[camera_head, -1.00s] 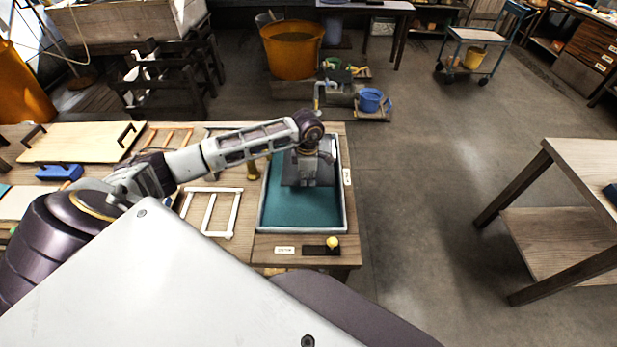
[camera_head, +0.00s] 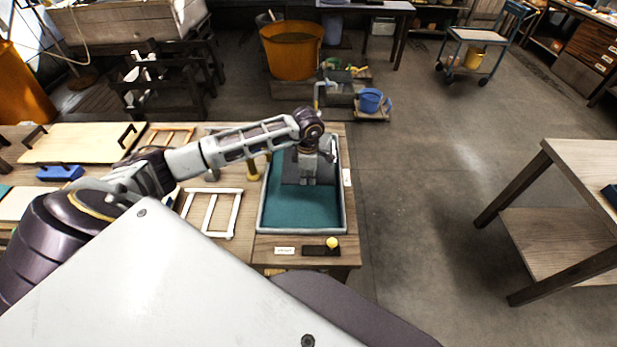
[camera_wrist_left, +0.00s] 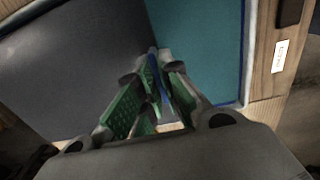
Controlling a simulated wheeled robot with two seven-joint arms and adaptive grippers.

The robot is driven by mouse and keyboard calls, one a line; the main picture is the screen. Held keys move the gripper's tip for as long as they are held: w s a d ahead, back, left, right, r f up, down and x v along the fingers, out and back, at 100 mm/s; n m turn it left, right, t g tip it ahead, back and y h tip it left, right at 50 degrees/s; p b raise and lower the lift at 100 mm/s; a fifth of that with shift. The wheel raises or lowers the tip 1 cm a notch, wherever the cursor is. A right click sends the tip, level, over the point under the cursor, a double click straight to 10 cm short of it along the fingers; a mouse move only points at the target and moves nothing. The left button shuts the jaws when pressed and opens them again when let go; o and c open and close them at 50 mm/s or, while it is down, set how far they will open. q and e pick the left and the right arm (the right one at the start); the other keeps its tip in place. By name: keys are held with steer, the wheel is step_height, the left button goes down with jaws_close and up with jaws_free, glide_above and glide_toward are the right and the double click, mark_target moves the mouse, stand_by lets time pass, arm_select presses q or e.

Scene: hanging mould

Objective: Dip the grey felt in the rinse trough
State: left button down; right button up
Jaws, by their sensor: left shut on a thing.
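The grey felt (camera_head: 291,168) is a flat dark grey sheet at the far end of the rinse trough (camera_head: 261,215), a grey-rimmed tray with a teal inside. The felt fills the left of the left wrist view (camera_wrist_left: 70,65), beside the trough's teal surface (camera_wrist_left: 195,40). My left gripper (camera_head: 308,181) reaches over the trough from the left. In the left wrist view its green-padded fingers (camera_wrist_left: 157,95) are shut at the felt's edge. I cannot tell whether the felt touches the trough's contents. My right gripper is out of view.
White frames (camera_head: 212,212) and a pale board (camera_head: 80,143) lie left on the wooden bench. A dark plate with a yellow knob (camera_head: 332,242) sits at its front edge. An orange tub (camera_head: 291,55) stands behind. Open floor separates the bench from another table (camera_head: 585,160) at right.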

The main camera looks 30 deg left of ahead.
arm_select(q)
steer(key=shift+r+p, duration=0.55)
steer(key=shift+r, duration=0.9)
